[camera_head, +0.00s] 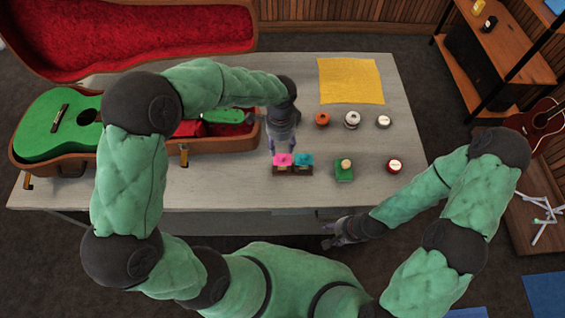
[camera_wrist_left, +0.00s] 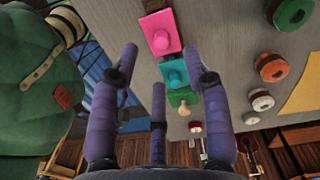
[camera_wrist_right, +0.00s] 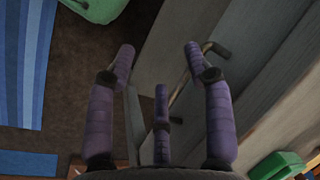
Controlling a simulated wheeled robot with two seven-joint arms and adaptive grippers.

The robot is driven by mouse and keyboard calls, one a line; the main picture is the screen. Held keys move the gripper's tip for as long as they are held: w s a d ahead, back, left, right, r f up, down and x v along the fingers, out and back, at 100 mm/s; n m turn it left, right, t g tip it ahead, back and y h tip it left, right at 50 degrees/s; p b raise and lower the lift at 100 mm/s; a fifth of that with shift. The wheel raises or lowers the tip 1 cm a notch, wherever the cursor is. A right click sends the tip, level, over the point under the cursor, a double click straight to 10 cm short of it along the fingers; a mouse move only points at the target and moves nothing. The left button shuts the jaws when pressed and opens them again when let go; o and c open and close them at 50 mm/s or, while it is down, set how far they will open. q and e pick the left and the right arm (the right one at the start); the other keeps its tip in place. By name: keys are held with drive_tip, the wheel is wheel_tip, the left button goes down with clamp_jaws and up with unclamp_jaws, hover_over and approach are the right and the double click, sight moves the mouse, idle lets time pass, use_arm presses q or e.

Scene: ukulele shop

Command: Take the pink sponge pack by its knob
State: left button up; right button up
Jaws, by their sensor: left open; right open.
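The pink sponge pack (camera_head: 282,160) with a knob on top sits beside a teal pack (camera_head: 304,160) in a small dark brown holder (camera_head: 293,171) on the table. In the left wrist view the pink pack (camera_wrist_left: 155,22) and its round knob lie just beyond my left fingers. My left gripper (camera_head: 281,141) is open and empty, pointing down close behind the pink pack in the head view; its fingers are not around the knob. My right gripper (camera_head: 332,237) is open and empty, low by the table's front edge; the right wrist view shows only floor and table side between its fingers.
A green block with a pale knob (camera_head: 344,170) and several round tins (camera_head: 383,122) stand to the right on the grey table (camera_head: 230,190). A yellow cloth (camera_head: 350,80) lies at the back. An open red-lined case (camera_head: 215,143) with a green ukulele (camera_head: 60,125) is at left.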

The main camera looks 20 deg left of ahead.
sight(282, 155)
use_arm(q)
drive_tip(key=shift+d+f+b, duration=0.15)
drive_tip(key=shift+f+b, duration=0.6)
drive_tip(key=shift+f, duration=2.45)
drive_tip(key=shift+c, duration=0.3)
clamp_jaws()
